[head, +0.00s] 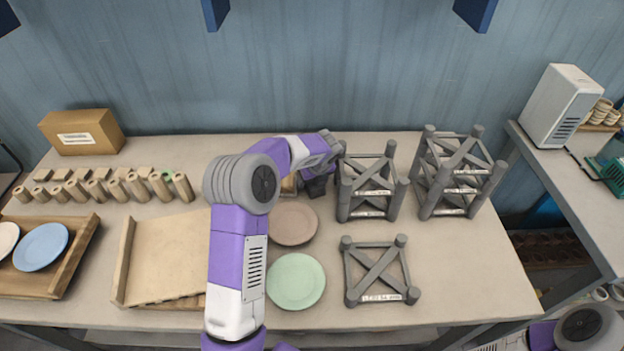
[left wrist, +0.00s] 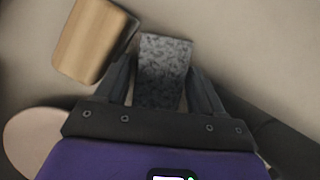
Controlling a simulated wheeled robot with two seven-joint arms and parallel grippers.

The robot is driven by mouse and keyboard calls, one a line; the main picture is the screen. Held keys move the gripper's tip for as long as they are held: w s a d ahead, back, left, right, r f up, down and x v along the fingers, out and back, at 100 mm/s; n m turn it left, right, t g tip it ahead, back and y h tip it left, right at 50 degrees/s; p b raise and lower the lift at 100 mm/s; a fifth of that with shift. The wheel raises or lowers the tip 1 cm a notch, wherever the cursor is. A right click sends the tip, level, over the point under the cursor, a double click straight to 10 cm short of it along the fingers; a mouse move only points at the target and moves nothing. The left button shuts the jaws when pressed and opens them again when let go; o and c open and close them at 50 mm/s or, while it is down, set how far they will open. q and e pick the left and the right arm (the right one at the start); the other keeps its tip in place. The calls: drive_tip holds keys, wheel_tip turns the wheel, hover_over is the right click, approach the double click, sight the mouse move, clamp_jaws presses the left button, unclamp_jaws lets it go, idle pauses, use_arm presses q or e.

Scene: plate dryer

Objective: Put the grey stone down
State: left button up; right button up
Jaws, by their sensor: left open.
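The grey stone (left wrist: 163,68) is a speckled block in the left wrist view. It lies between the two dark fingers of my left gripper (left wrist: 161,76), which is open around it. It seems to be on the pale tabletop, though its underside is hidden. In the head view my left gripper (head: 318,183) points down at the back of the table, just left of a grey rack, and the stone is hidden there. A wooden block (left wrist: 92,40) lies beside the stone in the left wrist view. My right gripper is not in view.
Grey racks (head: 372,188) stand right of the gripper. A pinkish plate (head: 293,224) and a green plate (head: 296,281) lie in front. Wooden cylinders (head: 118,189), a wooden tray (head: 160,255) and a cardboard box (head: 83,132) are at left.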

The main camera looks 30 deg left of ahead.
use_arm(q)
drive_tip(key=p+v, duration=0.2)
drive_tip(key=v, duration=0.9)
drive_tip(key=shift+r+p, duration=0.25)
drive_tip(key=shift+p, duration=0.15)
